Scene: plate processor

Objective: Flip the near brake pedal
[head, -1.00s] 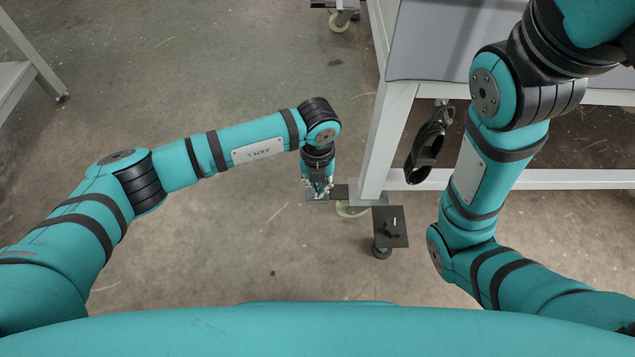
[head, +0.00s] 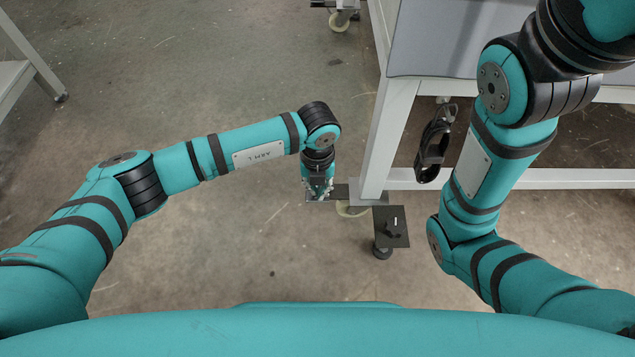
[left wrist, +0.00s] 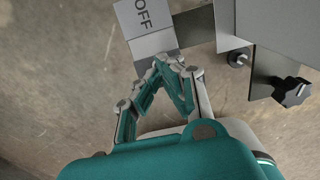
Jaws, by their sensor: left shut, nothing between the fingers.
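The near brake pedal is a light grey plate marked OFF (left wrist: 145,18), beside the foot of the table leg. In the head view it is mostly hidden under my left gripper (head: 318,192), which points down over it. In the left wrist view the left gripper (left wrist: 172,66) is shut with nothing between its fingers. Its fingertips are at the lower end of the pedal; I cannot tell whether they touch it. My right arm reaches up out of the head view at the right, and its gripper is not seen.
The white table leg (head: 385,140) stands right of my left gripper. A caster (head: 350,210) is partly hidden at its foot. A dark plate (head: 391,222) with a black knob (left wrist: 292,92) is nearby. A black looped thing (head: 435,145) hangs under the table.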

